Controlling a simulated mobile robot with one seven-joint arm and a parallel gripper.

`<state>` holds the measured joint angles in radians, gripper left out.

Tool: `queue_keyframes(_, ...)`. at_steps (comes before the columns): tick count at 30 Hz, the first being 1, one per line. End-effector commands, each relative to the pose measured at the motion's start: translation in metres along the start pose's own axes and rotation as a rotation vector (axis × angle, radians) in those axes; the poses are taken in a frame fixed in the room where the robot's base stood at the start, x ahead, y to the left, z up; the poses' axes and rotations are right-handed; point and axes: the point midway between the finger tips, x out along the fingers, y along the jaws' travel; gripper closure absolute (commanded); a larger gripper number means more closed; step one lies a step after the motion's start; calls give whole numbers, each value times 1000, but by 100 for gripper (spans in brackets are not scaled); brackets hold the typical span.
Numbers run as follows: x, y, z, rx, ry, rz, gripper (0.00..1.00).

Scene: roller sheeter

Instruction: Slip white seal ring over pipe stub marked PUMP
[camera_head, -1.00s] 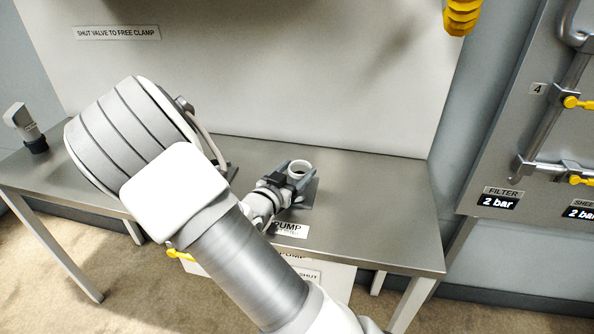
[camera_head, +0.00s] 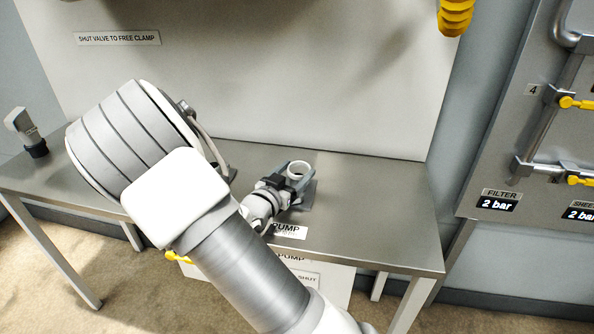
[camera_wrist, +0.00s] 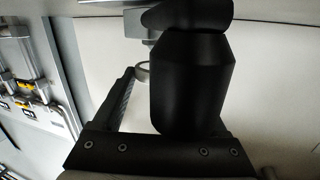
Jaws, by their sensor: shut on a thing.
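The white seal ring (camera_head: 299,170) is held at the tip of my gripper (camera_head: 297,177), over the right part of the steel bench. My gripper is shut on it. In the wrist view the ring (camera_wrist: 142,72) shows beside one finger, partly hidden by a large dark rounded body in front. The PUMP label (camera_head: 287,231) lies at the bench's front edge, just in front of the gripper. The pipe stub is not clearly seen in the head view. In the wrist view a grey plate with a short stub (camera_wrist: 150,38) shows close to the ring; I cannot tell whether they touch.
The steel bench (camera_head: 375,215) is clear to the right of the gripper. A grey-white fitting with a dark base (camera_head: 30,135) stands at its far left. A grey panel (camera_head: 500,145) with pipes and yellow valves is at right. A yellow ribbed part (camera_head: 454,18) hangs above.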

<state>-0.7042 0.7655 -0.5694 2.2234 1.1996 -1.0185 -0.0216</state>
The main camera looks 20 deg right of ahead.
Motion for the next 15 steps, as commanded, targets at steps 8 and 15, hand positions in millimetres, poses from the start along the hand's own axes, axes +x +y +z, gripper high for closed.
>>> queue_keyframes(8, -3, 8, 37, -52, -55, 3, 78)
queue_keyframes(15, -4, 7, 25, -52, -54, 3, 78)
